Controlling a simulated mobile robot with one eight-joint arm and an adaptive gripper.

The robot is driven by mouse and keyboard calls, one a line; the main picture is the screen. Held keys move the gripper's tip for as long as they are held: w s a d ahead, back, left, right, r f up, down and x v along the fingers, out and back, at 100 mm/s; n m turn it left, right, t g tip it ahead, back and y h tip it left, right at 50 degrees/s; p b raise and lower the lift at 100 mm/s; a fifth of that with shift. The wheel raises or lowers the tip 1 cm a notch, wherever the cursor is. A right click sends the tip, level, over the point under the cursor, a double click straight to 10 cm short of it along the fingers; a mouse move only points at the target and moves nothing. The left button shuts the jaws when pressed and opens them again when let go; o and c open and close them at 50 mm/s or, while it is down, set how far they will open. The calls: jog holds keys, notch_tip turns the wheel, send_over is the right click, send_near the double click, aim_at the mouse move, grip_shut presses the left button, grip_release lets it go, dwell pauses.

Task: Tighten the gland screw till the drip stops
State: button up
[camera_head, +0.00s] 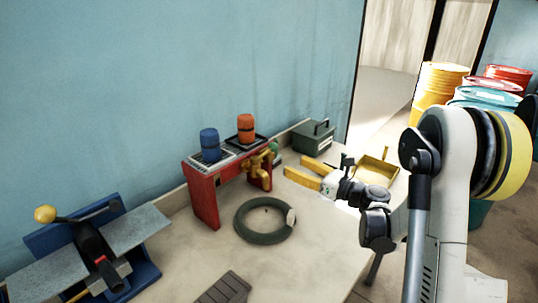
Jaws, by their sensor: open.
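A brass tap (262,162) is at the right end of the red stand (203,200) on the bench. Its gland screw is too small to make out, and I cannot tell whether any drip is falling. My gripper (295,167) has two yellow fingers pointing left toward the tap. The fingers are apart with nothing between them, and their tips are a short way right of the tap.
A blue canister (210,144) and an orange one (246,128) stand on the rack. A dark ring (242,228) lies in front. A green box (313,137) is behind, a yellow tray (372,172) right, a blue clamp-like tool (140,278) left. Drums (440,88) stand beyond.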

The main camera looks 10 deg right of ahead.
aim_at(272, 157)
jog(key=b+x, duration=0.2)
jog(key=x, duration=0.8)
jog(key=shift+w+a+f+b, duration=0.15)
jog(key=shift+w+a+b, duration=0.15)
jog(key=shift+b, duration=0.1)
jog(key=c, duration=1.2)
